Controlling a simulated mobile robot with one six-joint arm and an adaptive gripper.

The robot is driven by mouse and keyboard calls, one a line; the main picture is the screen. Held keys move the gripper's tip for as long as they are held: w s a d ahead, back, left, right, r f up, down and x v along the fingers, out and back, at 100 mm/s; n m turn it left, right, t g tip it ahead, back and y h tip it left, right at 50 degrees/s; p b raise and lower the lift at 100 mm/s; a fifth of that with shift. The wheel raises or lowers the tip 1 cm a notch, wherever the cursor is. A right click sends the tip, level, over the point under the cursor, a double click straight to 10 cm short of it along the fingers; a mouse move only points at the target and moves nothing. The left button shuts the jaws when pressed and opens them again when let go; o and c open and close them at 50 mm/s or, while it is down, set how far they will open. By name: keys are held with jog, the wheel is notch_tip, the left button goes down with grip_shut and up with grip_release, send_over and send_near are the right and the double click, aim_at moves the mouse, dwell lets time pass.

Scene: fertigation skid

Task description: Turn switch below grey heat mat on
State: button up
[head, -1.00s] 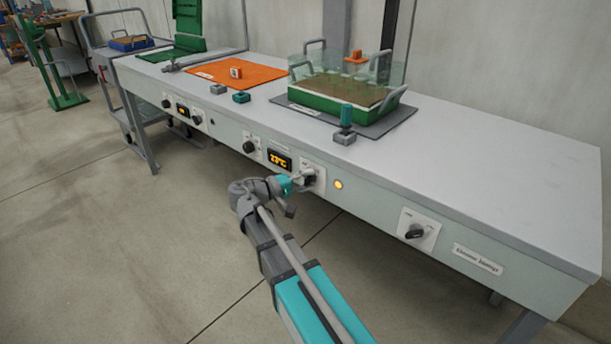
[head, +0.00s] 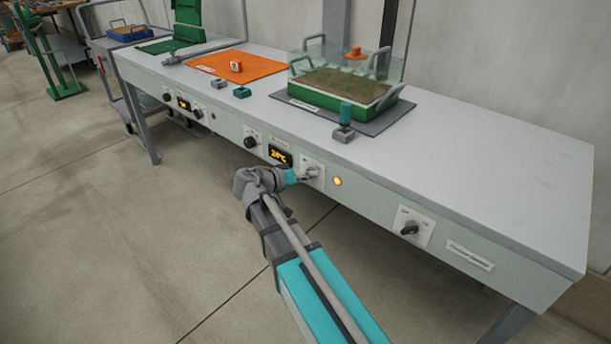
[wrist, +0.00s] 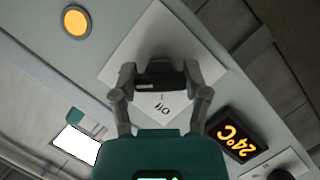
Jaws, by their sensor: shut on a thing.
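The grey heat mat (head: 372,128) lies on the bench top under a green planting tray. Below it, on the bench's front panel, is a white switch plate (head: 311,164), which also shows in the wrist view (wrist: 148,45). My gripper (wrist: 160,80) is at this plate, its fingers on either side of the dark switch knob (wrist: 160,84) and shut on it. An "Off" label (wrist: 162,109) shows on the plate, on the side nearer my palm. The knob's exact angle is hard to tell. A round amber lamp (head: 337,182) beside the plate is lit.
An orange display (head: 280,157) reading 24°C and a dark dial (head: 250,142) sit left of the switch. Another rotary switch (head: 409,228) is further right on the panel. The floor in front is clear.

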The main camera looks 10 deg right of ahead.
jog(key=shift+s+d, duration=0.1)
jog(key=o, duration=1.2)
jog(key=shift+c, duration=0.2)
jog(key=shift+r, duration=0.2)
